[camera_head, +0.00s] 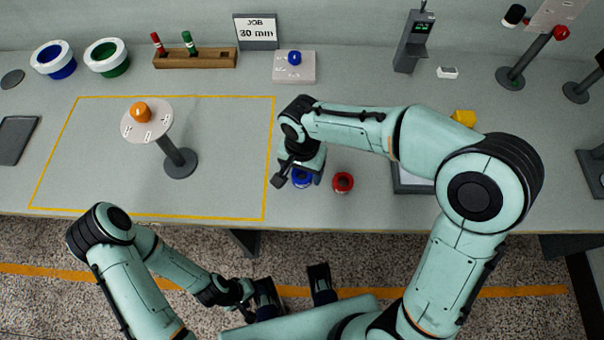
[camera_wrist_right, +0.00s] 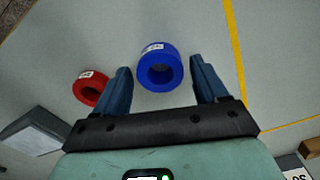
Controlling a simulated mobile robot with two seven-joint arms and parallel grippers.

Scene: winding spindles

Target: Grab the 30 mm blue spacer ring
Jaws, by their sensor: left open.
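The blue spacer ring (camera_head: 302,182) lies on the table just right of the yellow-outlined area, partly hidden by my right gripper (camera_head: 298,170). In the right wrist view the blue ring (camera_wrist_right: 172,81) shows its round hole and a white label too small to read. My right gripper (camera_wrist_right: 160,66) is open there, one finger on each side of the ring, with a visible gap on both sides. A red ring (camera_head: 343,182) lies close to its right; it also shows in the wrist view (camera_wrist_right: 90,90). My left gripper (camera_head: 293,288) is open and empty, low in front of the table.
A job sign (camera_head: 256,32) reads 30 mm. A round-topped stand (camera_head: 180,163) with an orange knob is inside the yellow outline. Blue (camera_head: 54,60) and green (camera_head: 107,57) bins stand at the back left. A tray (camera_head: 412,187) is partly hidden by my right arm.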

